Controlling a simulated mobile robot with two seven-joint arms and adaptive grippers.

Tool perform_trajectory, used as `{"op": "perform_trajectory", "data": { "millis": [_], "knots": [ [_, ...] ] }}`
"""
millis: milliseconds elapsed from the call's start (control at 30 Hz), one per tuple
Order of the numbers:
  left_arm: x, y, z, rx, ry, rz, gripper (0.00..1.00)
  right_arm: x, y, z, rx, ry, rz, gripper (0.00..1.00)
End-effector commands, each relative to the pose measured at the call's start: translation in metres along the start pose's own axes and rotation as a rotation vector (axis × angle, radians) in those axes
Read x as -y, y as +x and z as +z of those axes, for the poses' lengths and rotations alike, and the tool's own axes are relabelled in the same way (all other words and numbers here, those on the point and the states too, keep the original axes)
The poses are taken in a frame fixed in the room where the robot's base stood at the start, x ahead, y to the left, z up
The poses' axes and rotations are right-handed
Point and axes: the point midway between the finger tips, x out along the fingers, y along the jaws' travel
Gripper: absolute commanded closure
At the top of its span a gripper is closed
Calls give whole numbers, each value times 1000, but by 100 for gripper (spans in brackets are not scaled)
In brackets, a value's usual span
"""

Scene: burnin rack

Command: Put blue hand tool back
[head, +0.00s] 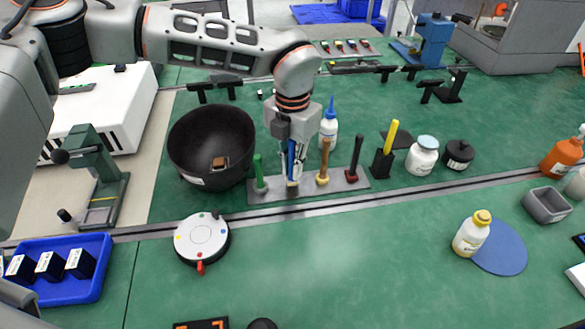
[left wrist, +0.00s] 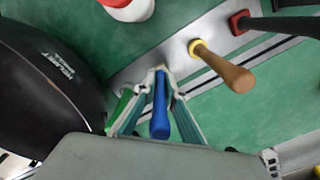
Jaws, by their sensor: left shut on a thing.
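The blue hand tool (head: 292,158) stands about upright at the grey tool holder strip (head: 220,190), between a green-handled tool (head: 258,172) and a wooden-handled tool (head: 323,160). My left gripper (head: 291,178) points down over the strip and is shut on the blue tool. In the left wrist view the blue handle (left wrist: 160,105) lies between the two fingers. The tool's lower end is hidden by the fingers, so I cannot tell whether it is seated. A dark-red-based tool (head: 354,160) stands at the right end of the strip. My right gripper is not in view.
A large black bowl-shaped helmet (head: 210,145) stands close on the left. A white bottle with a blue tip (head: 329,125) stands behind the strip. A yellow-handled tool in a black block (head: 385,155) and a white jar (head: 422,157) stand right.

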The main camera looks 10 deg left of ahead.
Motion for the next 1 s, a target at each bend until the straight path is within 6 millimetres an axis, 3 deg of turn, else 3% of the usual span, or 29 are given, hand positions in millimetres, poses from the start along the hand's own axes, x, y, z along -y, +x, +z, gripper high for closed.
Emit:
{"op": "perform_trajectory", "data": {
  "millis": [100,467,500,533,867,1000],
  "knots": [
    [0,10,0,-1,-1,-1,100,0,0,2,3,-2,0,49],
    [0,13,0,0,-1,-1,100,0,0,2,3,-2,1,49],
    [0,12,0,0,-1,-1,79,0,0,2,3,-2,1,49],
    [0,12,0,0,-1,-1,73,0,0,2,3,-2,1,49],
    [0,11,0,1,-1,-1,73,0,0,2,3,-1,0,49],
    [0,2,1,3,-1,0,73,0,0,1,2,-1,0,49]
  ]
}}
